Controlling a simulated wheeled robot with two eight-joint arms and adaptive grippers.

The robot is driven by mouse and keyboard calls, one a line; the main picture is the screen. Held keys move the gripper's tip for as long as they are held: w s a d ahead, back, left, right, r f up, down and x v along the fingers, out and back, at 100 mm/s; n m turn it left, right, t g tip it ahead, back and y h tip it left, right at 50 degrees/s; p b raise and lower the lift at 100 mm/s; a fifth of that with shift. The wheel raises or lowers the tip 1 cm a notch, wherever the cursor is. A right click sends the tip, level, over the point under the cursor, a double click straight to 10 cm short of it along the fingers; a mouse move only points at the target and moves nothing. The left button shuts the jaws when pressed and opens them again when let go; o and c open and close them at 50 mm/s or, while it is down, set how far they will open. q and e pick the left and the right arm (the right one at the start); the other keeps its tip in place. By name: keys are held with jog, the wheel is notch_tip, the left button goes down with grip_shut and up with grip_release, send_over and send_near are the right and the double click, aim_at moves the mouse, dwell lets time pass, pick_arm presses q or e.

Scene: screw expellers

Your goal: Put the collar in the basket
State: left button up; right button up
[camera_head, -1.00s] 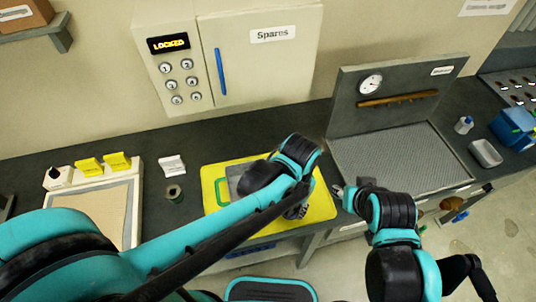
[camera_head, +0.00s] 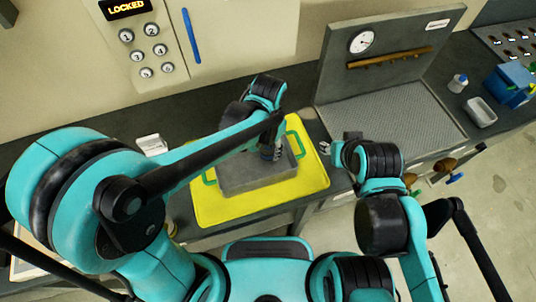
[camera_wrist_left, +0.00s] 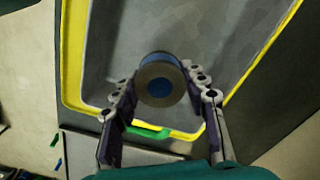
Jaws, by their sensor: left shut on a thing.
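The collar (camera_wrist_left: 159,80), a short round piece with a tan ring face and blue centre, sits between the fingers of my left gripper (camera_wrist_left: 159,92) in the wrist view. The gripper is shut on it. In the head view my left gripper (camera_head: 271,154) is over the right back part of the basket (camera_head: 245,187), a grey open bin with green handles. The wrist view shows the basket's grey inside (camera_wrist_left: 108,45) behind the collar; their gap is unclear. My right gripper (camera_head: 327,147) is small, right of the basket; its opening is unclear.
The basket lies on a yellow mat (camera_head: 314,184) on the dark counter. A grey station with a gauge (camera_head: 361,42) and mesh plate (camera_head: 395,125) stands to the right. A locked keypad cabinet (camera_head: 150,50) is behind. A white bottle (camera_head: 458,83) and small tray (camera_head: 481,112) stand farther right.

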aim_at(268, 154)
pick_arm(q)
jog(key=shift+f+b, duration=0.8)
jog(key=shift+f, duration=1.2)
jog(key=shift+f, duration=0.15)
jog(key=o, duration=1.3)
